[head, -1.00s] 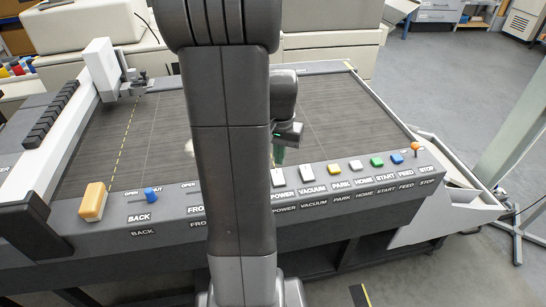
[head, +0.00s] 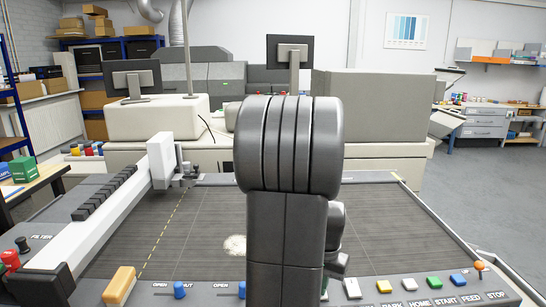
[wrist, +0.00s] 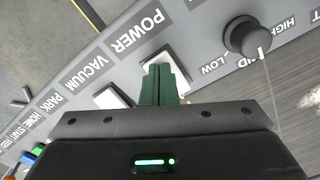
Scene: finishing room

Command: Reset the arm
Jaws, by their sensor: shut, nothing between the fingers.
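My arm rises through the middle of the head view and hides part of the cutting table (head: 400,225). My gripper (wrist: 158,70) shows in the wrist view with its green fingers together and nothing between them. The fingertips overlap the white button (wrist: 149,80) beside the POWER label; I cannot tell whether they touch it. A second white button (wrist: 116,95) lies beside the VACUUM label. In the head view the fingertips are hidden or too small to make out.
A black knob (wrist: 247,38) stands close to the fingers. A white gantry (head: 160,160) stands at the table's left; a pale round patch (head: 235,245) lies on the bed.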

